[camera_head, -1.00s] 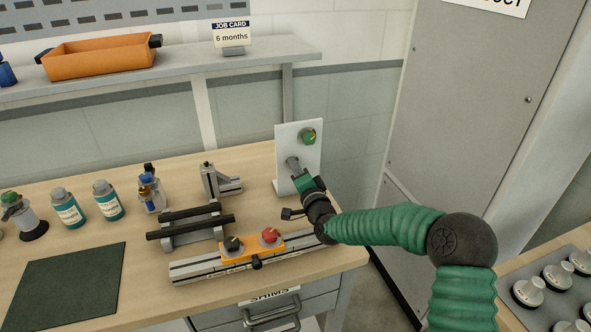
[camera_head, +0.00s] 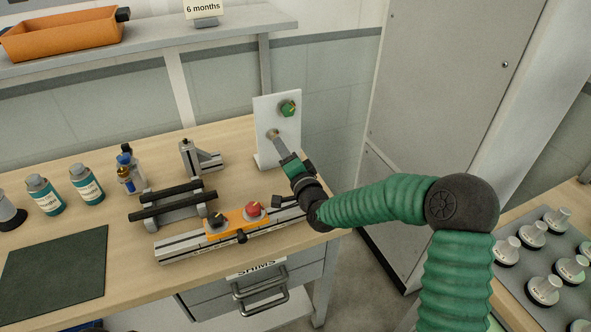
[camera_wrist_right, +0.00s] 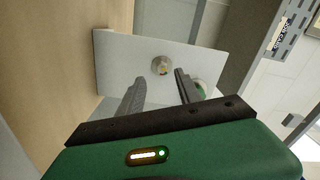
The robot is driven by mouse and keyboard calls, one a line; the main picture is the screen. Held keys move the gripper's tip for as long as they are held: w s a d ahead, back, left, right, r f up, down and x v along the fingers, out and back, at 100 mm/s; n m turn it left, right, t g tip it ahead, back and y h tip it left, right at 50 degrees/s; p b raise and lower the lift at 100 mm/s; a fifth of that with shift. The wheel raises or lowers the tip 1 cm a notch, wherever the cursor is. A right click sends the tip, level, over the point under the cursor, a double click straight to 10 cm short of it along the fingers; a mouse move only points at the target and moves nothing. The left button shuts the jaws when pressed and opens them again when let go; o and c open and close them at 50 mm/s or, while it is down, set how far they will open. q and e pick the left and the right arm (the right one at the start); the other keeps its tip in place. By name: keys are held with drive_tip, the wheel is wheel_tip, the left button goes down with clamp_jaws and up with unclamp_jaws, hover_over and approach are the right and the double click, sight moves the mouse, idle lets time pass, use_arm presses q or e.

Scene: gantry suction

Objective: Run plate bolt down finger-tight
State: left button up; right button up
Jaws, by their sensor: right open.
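A white upright plate (camera_head: 265,112) stands at the right end of the bench. It carries a green knob (camera_head: 289,108) at its upper right and a round metal bolt head (camera_head: 273,133) lower down. My right gripper (camera_head: 281,147) is open just in front of the lower bolt. In the right wrist view, the bolt (camera_wrist_right: 162,66) shows beyond the two fingertips, roughly in line with the gap between them, and nothing is held. The green knob (camera_wrist_right: 200,89) is partly hidden behind one finger there. How far the bolt is seated cannot be told. My left gripper is out of view.
A slotted rail (camera_head: 180,247) with an orange block (camera_head: 236,222) lies near the bench's front edge, close below my right arm. A metal bracket (camera_head: 190,158) and a black-barred stand (camera_head: 160,208) are left of the plate. A grey cabinet (camera_head: 440,90) stands at right.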

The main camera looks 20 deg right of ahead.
drive_tip(key=s, duration=1.1)
drive_tip(key=shift+s+d, duration=0.3)
drive_tip(key=shift+s, duration=0.1)
